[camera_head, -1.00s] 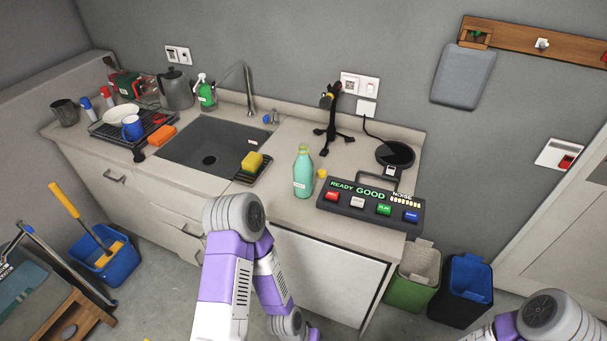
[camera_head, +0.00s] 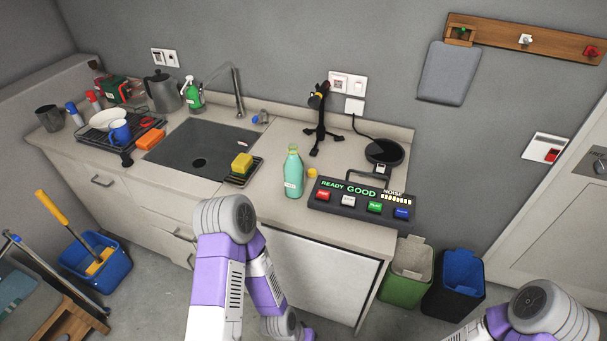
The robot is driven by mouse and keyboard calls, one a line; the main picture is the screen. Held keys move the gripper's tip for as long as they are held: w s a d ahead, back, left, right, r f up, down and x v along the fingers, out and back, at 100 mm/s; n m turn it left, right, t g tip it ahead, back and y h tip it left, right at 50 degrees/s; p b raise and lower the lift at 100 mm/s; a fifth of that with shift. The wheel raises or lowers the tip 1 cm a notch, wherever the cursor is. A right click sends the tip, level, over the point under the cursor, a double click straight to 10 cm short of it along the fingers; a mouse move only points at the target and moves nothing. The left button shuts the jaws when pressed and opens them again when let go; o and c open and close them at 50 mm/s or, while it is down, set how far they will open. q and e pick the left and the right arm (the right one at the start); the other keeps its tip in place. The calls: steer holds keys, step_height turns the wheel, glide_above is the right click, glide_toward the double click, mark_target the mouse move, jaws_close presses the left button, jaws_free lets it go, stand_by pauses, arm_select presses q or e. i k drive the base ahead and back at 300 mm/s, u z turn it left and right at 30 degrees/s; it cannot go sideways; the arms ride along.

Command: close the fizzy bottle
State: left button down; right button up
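The green fizzy bottle (camera_head: 293,176) stands upright on the counter, right of the sink. It has a white label, and its neck looks pale green; whether its mouth is open is too small to tell. A small yellow cap-like piece (camera_head: 312,173) rests on the counter just right of the bottle. My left arm rises in front of the counter and my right arm is at the lower right corner.
A button panel (camera_head: 360,200) sits right of the bottle. A black stand (camera_head: 318,125) and round black plate (camera_head: 384,151) are behind. Green (camera_head: 405,285) and blue bins stand on the floor.

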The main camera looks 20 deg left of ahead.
mark_target(293, 166)
steer(key=z, duration=3.7)
steer(key=k, duration=1.85)
steer(key=u, duration=2)
